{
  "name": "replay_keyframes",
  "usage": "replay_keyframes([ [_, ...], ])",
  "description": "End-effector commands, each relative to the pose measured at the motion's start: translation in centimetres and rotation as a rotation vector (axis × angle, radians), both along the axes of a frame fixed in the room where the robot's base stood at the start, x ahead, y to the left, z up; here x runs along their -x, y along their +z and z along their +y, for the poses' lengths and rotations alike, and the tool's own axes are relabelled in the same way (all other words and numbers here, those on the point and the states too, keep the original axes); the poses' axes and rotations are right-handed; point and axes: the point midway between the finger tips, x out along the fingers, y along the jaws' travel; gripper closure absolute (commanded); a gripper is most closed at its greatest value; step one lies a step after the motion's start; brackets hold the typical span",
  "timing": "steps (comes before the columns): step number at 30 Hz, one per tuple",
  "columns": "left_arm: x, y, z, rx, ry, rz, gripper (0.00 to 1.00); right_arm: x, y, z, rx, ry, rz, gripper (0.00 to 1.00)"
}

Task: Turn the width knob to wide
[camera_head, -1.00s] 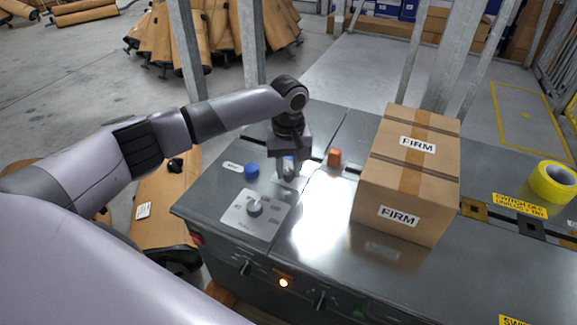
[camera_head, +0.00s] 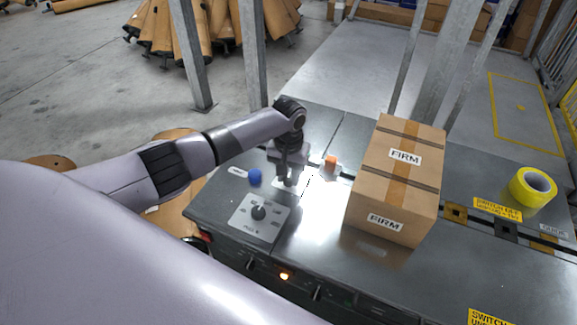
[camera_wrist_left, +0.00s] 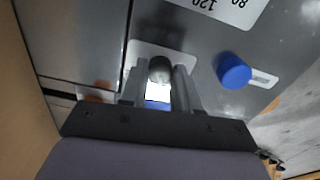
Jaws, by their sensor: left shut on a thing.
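My left gripper (camera_head: 287,181) points down at the machine top. Its fingers (camera_wrist_left: 160,90) are shut on a dark rounded knob (camera_wrist_left: 160,68) on a small pale plate (camera_wrist_left: 137,50). The fingers hide most of this knob in the head view, and I cannot read its setting. A second dark knob (camera_head: 258,212) stands free on a larger pale plate (camera_head: 247,225); its marks are too small to read in the head view. I see no readable width label. My right gripper is out of view.
A blue button (camera_head: 255,177) is close left of the gripper; it also shows in the wrist view (camera_wrist_left: 233,70). An orange block (camera_head: 330,162) and a cardboard box (camera_head: 392,190) are to the right. Yellow tape (camera_head: 533,187) lies far right.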

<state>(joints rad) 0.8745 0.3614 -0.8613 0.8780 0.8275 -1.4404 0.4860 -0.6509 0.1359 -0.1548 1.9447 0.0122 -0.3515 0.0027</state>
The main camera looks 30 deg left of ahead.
Motion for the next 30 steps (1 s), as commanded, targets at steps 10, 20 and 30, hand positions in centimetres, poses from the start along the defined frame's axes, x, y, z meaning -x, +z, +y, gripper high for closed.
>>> replay_keyframes([
  [10,0.1,0.1,0.0,0.002,-0.327,0.003,0.99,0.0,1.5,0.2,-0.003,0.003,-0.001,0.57],
  [20,0.1,0.0,0.0,0.003,-0.641,0.002,0.99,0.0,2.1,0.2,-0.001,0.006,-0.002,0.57],
  [30,0.0,0.0,0.0,0.003,-0.925,0.001,0.99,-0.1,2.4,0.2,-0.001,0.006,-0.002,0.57],
])
